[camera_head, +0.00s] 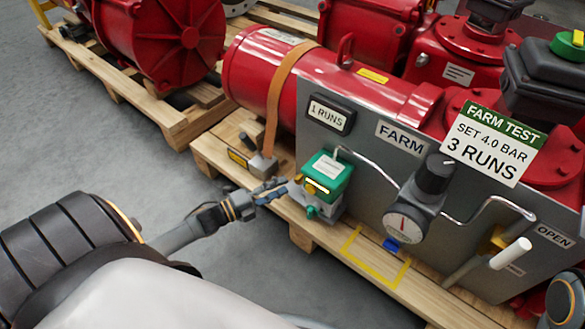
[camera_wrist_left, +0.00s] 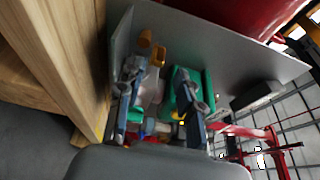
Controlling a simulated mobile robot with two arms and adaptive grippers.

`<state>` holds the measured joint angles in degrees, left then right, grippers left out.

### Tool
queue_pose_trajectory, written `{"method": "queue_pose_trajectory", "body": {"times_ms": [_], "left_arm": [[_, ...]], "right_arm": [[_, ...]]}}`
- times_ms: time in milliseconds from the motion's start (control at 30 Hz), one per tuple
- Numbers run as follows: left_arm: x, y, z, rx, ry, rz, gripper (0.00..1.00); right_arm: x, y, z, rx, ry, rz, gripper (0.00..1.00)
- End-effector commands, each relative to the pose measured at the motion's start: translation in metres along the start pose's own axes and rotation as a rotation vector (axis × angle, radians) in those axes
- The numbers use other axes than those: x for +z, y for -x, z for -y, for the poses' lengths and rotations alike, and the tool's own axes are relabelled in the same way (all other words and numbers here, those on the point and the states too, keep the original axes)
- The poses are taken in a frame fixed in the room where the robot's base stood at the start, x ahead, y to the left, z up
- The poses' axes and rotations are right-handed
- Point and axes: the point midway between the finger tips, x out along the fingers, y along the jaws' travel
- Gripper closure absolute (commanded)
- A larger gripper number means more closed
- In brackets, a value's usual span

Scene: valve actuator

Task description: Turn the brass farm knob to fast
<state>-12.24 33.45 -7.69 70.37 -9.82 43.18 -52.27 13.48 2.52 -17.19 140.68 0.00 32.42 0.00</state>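A green-topped valve unit (camera_head: 328,176) with a white label is mounted low on the grey panel, with a lit yellow strip on its front. A small brass-coloured part (camera_head: 309,189), which may be the farm knob, shows at its front left; its setting is too small to read. My left gripper (camera_head: 272,191) is just left of the unit, its fingers pointing at it. In the left wrist view my left gripper (camera_wrist_left: 161,98) has its fingers apart, with the green unit (camera_wrist_left: 184,88) behind the right finger. Brass-coloured parts (camera_wrist_left: 158,56) show beyond the fingers. Contact cannot be told.
The grey panel (camera_head: 372,162) carries a "FARM" label, a counter reading "1 RUNS" (camera_head: 331,114), a dial gauge (camera_head: 404,222), bent pipes and a white-handled lever (camera_head: 510,253). A sign says "SET 4.0 BAR, 3 RUNS". A wooden pallet (camera_head: 215,150) lies below. Open floor is at left.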

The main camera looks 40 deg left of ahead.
Motion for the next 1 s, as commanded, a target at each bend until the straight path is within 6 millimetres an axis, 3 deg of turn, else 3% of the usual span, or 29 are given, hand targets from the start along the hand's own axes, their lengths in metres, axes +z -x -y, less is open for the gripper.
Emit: {"method": "queue_pose_trajectory", "body": {"times_ms": [100,300,667,833,1000], "left_arm": [[0.0,-0.023,-0.002,-0.003,-0.001,-0.001,0.64],[0.0,-0.044,-0.002,0.0,0.0,0.0,0.64],[0.0,-0.048,0.0,0.001,0.001,0.0,0.64],[0.0,-0.048,0.0,0.001,0.001,0.0,0.97],[0.0,-0.049,0.001,-0.001,0.001,0.0,1.0]], "right_arm": [[-0.005,-0.001,0.002,-0.01,0.003,-0.028,0.0],[-0.009,-0.007,0.004,-0.02,0.007,-0.052,0.0],[-0.01,-0.01,0.004,-0.022,0.008,-0.056,0.0],[-0.01,-0.01,0.004,-0.023,0.008,-0.056,0.0],[-0.011,-0.01,0.004,-0.023,0.007,-0.056,0.0]]}}
